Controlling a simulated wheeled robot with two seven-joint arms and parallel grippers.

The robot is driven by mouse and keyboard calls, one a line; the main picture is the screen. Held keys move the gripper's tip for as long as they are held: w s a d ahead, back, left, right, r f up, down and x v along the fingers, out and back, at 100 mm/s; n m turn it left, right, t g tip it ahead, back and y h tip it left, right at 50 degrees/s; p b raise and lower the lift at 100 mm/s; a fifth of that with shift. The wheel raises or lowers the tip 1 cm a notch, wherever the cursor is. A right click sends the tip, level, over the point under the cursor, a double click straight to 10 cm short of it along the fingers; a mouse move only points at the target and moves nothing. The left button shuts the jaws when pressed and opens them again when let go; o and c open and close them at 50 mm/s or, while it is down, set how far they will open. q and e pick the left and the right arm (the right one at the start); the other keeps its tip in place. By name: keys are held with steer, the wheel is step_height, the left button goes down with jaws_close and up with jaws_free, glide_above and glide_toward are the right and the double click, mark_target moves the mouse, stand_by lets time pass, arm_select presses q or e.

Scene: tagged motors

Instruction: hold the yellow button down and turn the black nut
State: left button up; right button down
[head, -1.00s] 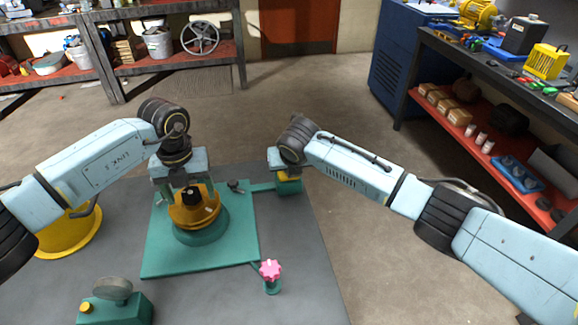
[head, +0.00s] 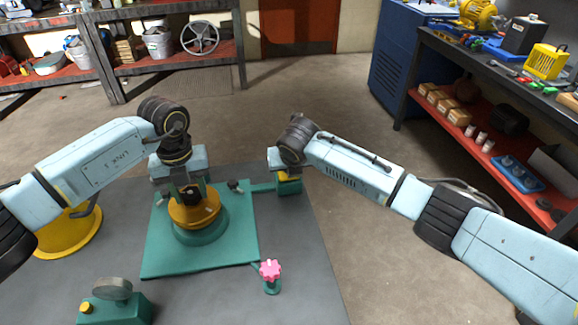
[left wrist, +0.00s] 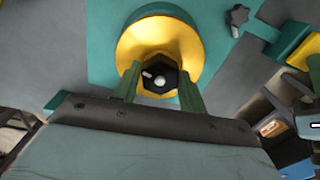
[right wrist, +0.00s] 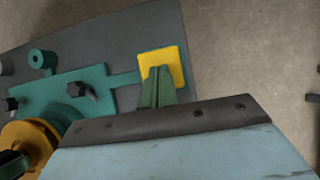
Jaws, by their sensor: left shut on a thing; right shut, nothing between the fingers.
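The black nut (left wrist: 158,80) sits in the middle of a round yellow hub (left wrist: 185,45) on a green base plate (head: 160,255). My left gripper (left wrist: 160,88) reaches down over the hub, its green fingers shut on the nut from both sides; it also shows in the head view (head: 190,190). The square yellow button (right wrist: 165,65) is on a green block (head: 289,188) at the plate's right side. My right gripper (right wrist: 157,95) is shut and empty, with its fingertips on or just above the button; I cannot tell whether the button is pressed in.
A pink star knob (head: 270,270) stands at the plate's front right corner. A green box with a small yellow button (head: 86,307) is at the front left. A dark star knob (head: 235,185) sits behind the hub.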

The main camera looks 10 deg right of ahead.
arm_select(q)
steer(key=n, duration=0.6)
steer(key=shift+a+n, duration=0.1)
steer(key=shift+n, duration=0.3)
steer(key=n, duration=0.4)
steer(key=shift+c, duration=0.4)
steer(key=n, duration=0.3)
steer(key=shift+f, duration=0.1)
steer(key=o, duration=1.1)
